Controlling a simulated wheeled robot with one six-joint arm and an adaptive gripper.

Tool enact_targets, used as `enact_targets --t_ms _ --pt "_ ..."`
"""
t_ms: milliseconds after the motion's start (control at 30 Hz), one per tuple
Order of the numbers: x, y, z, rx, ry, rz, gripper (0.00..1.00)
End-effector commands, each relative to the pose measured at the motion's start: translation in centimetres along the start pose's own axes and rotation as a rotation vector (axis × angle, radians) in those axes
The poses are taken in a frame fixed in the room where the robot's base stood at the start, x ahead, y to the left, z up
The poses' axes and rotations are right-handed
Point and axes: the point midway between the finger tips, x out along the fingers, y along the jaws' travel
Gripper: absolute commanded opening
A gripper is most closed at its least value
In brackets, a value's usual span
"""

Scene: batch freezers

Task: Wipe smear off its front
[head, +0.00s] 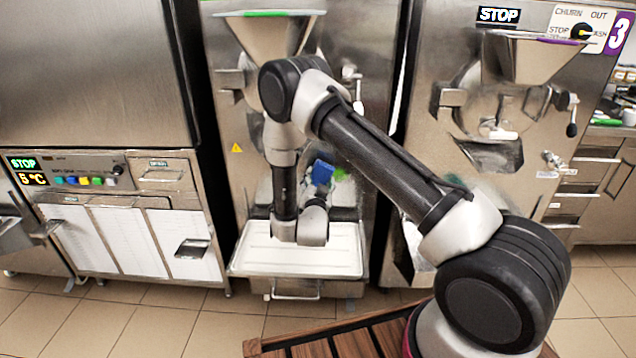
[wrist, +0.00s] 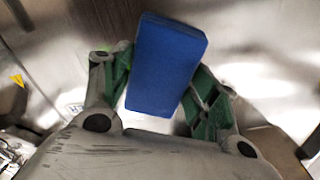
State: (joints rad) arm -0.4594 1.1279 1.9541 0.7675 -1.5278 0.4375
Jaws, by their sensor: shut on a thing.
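My gripper (wrist: 160,84) is shut on a blue sponge (wrist: 168,62), with one green-padded finger on each side of it. In the head view the sponge (head: 322,171) is at the steel front of the middle batch freezer (head: 234,125), above its white tray. A bright green smear (head: 341,174) shows on that front just right of the sponge. In the wrist view a bit of bright green (wrist: 121,46) shows by the left finger. The sponge looks close to the panel; I cannot tell whether it touches. My arm hides much of the freezer's front.
The white drip tray (head: 262,262) juts out below the sponge. Another freezer (head: 426,70) with a hopper and lever stands to the right. A steel cabinet (head: 85,75) with a control panel stands at the left. A slatted wooden surface (head: 300,343) is at the bottom.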

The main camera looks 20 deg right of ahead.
Motion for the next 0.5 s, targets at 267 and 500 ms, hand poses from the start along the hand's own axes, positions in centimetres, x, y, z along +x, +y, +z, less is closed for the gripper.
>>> enact_targets --t_ms 267,500 --pt "0.39 -0.01 0.00 0.000 0.000 0.000 0.34" --pt "0.87 0.00 0.00 0.000 0.000 0.000 0.34"
